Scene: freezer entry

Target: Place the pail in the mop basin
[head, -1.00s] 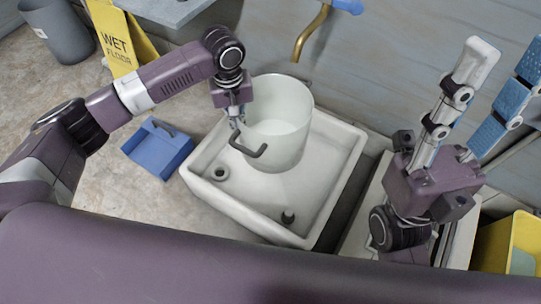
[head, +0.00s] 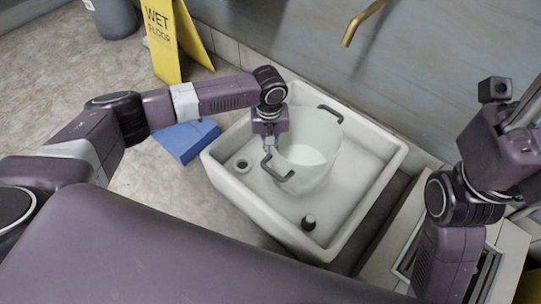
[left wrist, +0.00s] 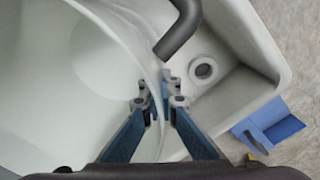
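The white pail (head: 312,150), with dark grey handles, is inside the outline of the white mop basin (head: 262,218), toward its back left. I cannot tell whether its bottom rests on the basin floor. My left gripper (head: 268,145) is at the pail's left rim, beside the near handle. In the left wrist view, the left gripper's fingertips (left wrist: 160,103) pinch the pail's thin wall (left wrist: 95,65), with the basin's drain hole (left wrist: 203,69) beyond. My right gripper (head: 522,115) is at the right edge, off to the side of the basin; its fingertips are cut off.
A blue dustpan-like object (head: 187,140) lies on the floor left of the basin. A yellow wet-floor sign (head: 162,42) and a grey bin (head: 115,17) stand behind. A brass spout (head: 362,22) projects from the wall above the basin. A pale unit (head: 387,250) stands right of the basin.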

